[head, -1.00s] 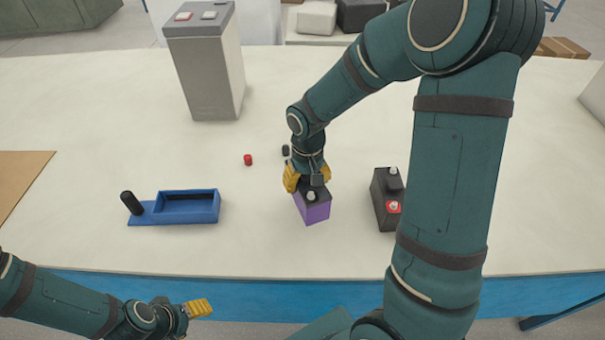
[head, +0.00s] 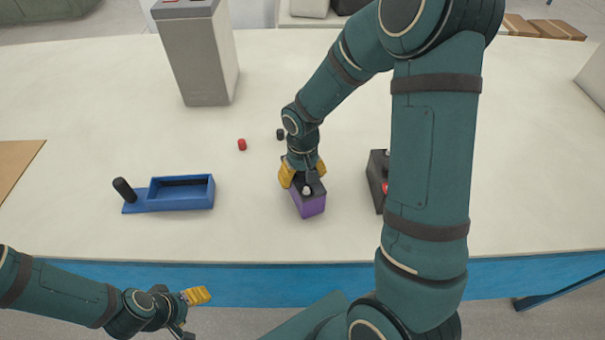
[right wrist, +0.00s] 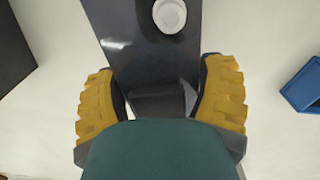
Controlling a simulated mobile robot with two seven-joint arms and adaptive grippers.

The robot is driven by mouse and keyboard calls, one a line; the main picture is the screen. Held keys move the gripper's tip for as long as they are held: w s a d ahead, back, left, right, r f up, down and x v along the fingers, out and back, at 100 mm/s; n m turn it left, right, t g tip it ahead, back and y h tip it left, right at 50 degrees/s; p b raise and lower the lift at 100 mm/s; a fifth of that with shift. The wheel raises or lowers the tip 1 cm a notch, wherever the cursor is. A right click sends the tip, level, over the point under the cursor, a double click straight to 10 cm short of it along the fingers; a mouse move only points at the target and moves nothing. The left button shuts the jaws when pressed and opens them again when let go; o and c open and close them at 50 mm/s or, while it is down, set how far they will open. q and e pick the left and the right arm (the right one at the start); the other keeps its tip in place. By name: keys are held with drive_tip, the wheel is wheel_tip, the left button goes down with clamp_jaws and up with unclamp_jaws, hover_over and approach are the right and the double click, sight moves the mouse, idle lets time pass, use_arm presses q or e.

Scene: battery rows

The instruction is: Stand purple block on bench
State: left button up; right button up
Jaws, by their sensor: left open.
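The purple block (head: 311,205), a battery-like box with a black top and a pale round terminal, is near the middle of the bench (head: 330,240) in the head view. It looks upright; I cannot tell whether its base touches the bench. My right gripper (head: 303,172) comes down from above, its yellow fingers closed on two sides of the block. In the right wrist view, the block's dark top (right wrist: 145,45) lies between the fingers of my right gripper (right wrist: 162,75). My left gripper (head: 190,308) is open and empty, off the bench's front edge.
A blue tray (head: 212,193) with a black cylinder (head: 124,190) lies to the left. A red cap (head: 242,145) and a small black cap (head: 280,134) lie behind the block. A black battery (head: 376,180) stands to the right, partly hidden by my arm. A tall grey box (head: 195,65) stands behind.

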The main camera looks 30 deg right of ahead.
drive_tip(key=shift+o, duration=1.4)
drive_tip(key=shift+r, duration=0.2)
wheel_tip(320, 180, up, 12)
drive_tip(key=p, duration=0.3)
